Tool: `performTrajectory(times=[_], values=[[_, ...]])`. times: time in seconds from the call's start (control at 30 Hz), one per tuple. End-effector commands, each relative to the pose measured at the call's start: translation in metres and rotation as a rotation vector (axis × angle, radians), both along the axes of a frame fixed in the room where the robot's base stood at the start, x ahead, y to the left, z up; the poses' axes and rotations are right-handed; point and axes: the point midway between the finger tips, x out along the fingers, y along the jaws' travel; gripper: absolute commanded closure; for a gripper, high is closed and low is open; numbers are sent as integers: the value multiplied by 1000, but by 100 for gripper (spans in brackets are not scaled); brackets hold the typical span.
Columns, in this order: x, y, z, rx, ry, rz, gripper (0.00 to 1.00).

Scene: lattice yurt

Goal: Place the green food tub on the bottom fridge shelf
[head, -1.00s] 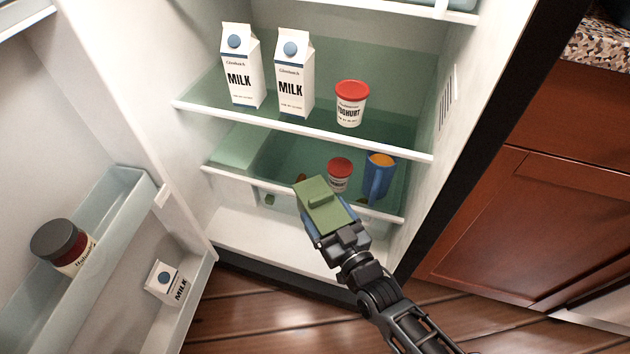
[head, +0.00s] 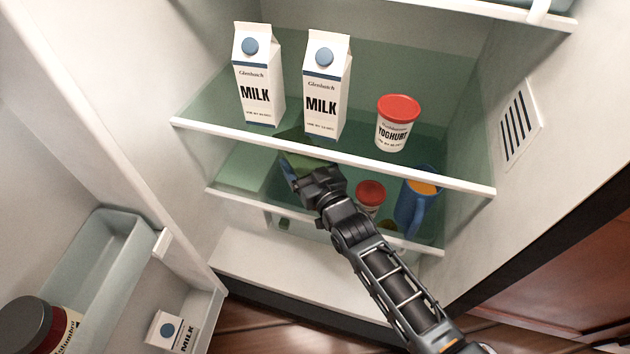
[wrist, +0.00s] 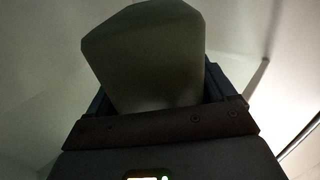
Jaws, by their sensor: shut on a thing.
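The green food tub (head: 300,160) is in my gripper (head: 308,178), inside the fridge between the two glass shelves. In the head view its upper part shows dimly through the upper shelf. In the wrist view the tub (wrist: 145,60) is dark and fills the space between the fingers. The lower shelf (head: 245,201) has a white front edge, and my gripper is above it, left of the lower red-lidded pot. I cannot tell whether the tub touches the shelf.
The upper shelf (head: 220,137) is just above my gripper, with two milk cartons (head: 258,85) (head: 325,90) and a yoghurt pot (head: 396,125). The lower shelf holds a red-lidded pot (head: 370,194) and a blue mug (head: 411,208). Its left part looks clear. The open door (head: 110,250) stands left.

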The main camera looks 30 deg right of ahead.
Motion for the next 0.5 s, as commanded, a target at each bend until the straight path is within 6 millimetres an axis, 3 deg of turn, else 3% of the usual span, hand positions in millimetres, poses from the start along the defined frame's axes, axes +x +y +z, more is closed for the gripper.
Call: performTrajectory(times=[0.1, 0.37, 0.5], values=[[1, 0, -24, 0, -1, 0, 60], [1, 0, -42, 0, -3, 0, 60], [1, 0, -62, 0, -2, 0, 60]])
